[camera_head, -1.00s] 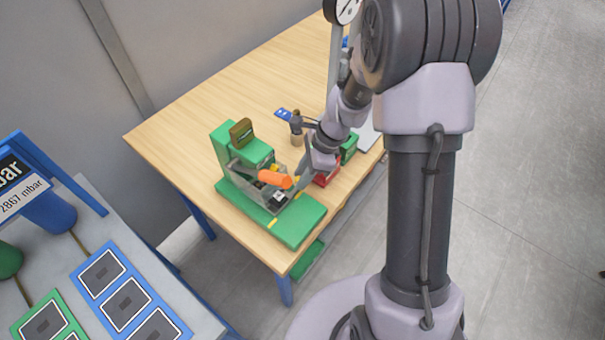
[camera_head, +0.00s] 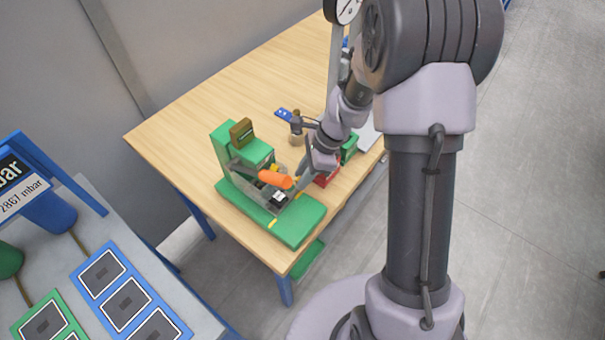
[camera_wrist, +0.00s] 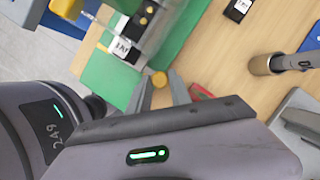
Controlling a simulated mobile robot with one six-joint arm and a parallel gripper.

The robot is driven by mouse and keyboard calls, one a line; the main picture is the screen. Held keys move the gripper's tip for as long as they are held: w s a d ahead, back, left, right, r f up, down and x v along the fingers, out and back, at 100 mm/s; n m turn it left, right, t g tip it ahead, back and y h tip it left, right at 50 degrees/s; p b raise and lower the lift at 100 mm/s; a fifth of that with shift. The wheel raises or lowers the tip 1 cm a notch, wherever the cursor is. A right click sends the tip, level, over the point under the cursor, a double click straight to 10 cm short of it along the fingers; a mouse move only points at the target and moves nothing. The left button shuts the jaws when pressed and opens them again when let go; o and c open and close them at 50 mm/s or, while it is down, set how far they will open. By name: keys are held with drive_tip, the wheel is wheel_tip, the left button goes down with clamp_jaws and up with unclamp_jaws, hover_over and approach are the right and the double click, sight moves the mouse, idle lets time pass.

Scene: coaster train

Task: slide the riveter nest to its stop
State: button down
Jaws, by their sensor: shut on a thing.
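The green riveter (camera_head: 298,226) stands on the near left part of the wooden table, with an orange-handled lever (camera_head: 275,180) reaching over its base. A dark nest with a white-labelled part (camera_head: 279,198) sits low at its middle; the labelled part also shows at the upper left of the wrist view (camera_wrist: 124,48).
A red part (camera_head: 326,178) and a green box (camera_head: 349,148) lie right of the riveter. The table's left and back are clear. A panel with framed tiles (camera_head: 127,303) stands at left.

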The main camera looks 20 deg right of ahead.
drive_tip(key=s+d, duration=0.1)
drive_tip(key=s, duration=0.1)
drive_tip(key=s+d, duration=0.2)
drive_tip(key=s+d+b, duration=0.1)
drive_tip(key=s+d, duration=0.1)
drive_tip(key=s, duration=0.1)
drive_tip(key=c, duration=1.5)
unclamp_jaws()
drive_tip(key=o, duration=0.3)
drive_tip(key=shift+s+d, duration=0.15)
drive_tip(key=shift+d, duration=0.05)
drive_tip(key=shift+a, duration=0.1)
drive_tip(key=p+v, duration=0.6)
drive_tip(key=v, duration=1.1)
drive_tip(key=shift+r, duration=0.2)
